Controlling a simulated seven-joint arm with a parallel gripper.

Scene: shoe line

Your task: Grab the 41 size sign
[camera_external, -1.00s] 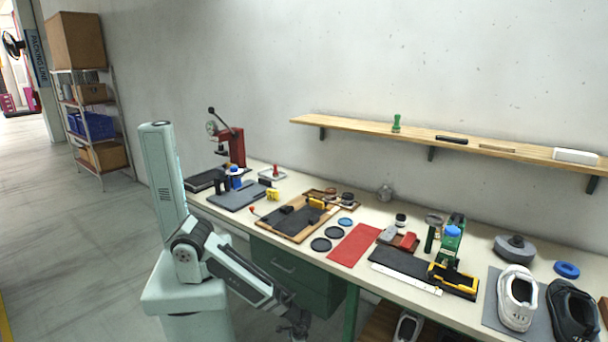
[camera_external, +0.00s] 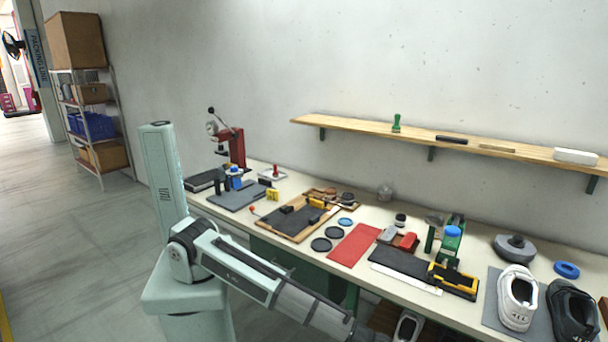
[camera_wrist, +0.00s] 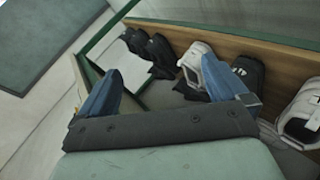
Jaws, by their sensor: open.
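I cannot make out a sign reading 41 in either view. A small yellow piece (camera_external: 272,194) stands on the left part of the bench, but any marking on it is too small to read. My gripper shows in the wrist view (camera_wrist: 168,92) with its two blue fingers wide apart and nothing between them. Beyond the fingers are several black and white shoes (camera_wrist: 196,60) on a shelf. In the external view my arm reaches down in front of the bench, and the gripper is mostly cut off by the bottom edge.
The bench top (camera_external: 300,262) holds a red mat (camera_external: 354,245), a wooden tray, tools and shoes. A green drawer unit and frame are under it. A wall shelf (camera_external: 350,127) holds a green stamp (camera_external: 396,123). A white shoe (camera_external: 407,327) is below the bench.

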